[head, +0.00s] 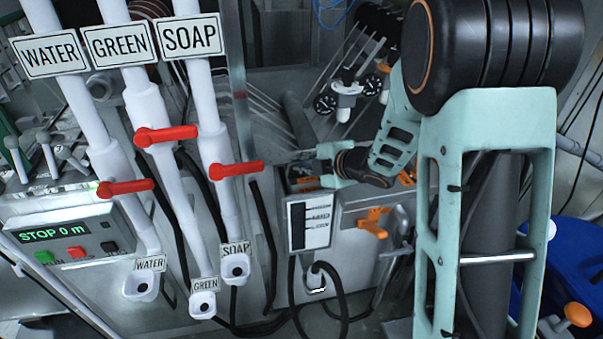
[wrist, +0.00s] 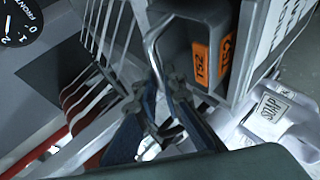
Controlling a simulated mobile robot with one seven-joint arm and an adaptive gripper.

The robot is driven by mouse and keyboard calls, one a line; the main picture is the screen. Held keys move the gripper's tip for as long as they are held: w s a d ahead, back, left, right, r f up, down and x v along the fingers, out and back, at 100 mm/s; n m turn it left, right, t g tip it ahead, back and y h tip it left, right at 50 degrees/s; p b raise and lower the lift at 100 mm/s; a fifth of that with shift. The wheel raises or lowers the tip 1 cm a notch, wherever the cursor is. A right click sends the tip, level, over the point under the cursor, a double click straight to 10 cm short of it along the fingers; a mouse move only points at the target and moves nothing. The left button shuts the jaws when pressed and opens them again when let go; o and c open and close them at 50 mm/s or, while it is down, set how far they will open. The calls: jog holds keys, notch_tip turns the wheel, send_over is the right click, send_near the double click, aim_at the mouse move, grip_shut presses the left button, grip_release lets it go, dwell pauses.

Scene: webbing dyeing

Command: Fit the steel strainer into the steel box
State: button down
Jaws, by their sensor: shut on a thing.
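The steel box (head: 311,228) stands in the middle of the head view, with a black-and-white gauge plate on its front. My gripper (head: 320,168) is at its open top. In the wrist view, my gripper (wrist: 166,88) is shut on the bent steel handle of the strainer (wrist: 172,52).
White pipes with red-handled valves (head: 168,135) and WATER, GREEN and SOAP signs stand left of the box. A control panel (head: 72,240) is at far left. Orange clamps (head: 372,222) stick out right of the box. Black hoses (head: 335,290) hang below. Webbing strands (wrist: 85,90) run beside my gripper.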

jog(key=shift+f, duration=1.4)
jog(key=shift+f, duration=0.2)
jog(key=c, duration=2)
grip_release()
jog(key=shift+c, duration=0.2)
jog(key=shift+r, duration=0.15)
jog(key=shift+d+r, duration=0.1)
jog(key=v, duration=1.1)
jog(key=shift+s+d+r, duration=0.2)
jog(key=shift+s+d, duration=0.05)
jog(key=shift+s, duration=0.05)
jog(key=shift+w, duration=0.1)
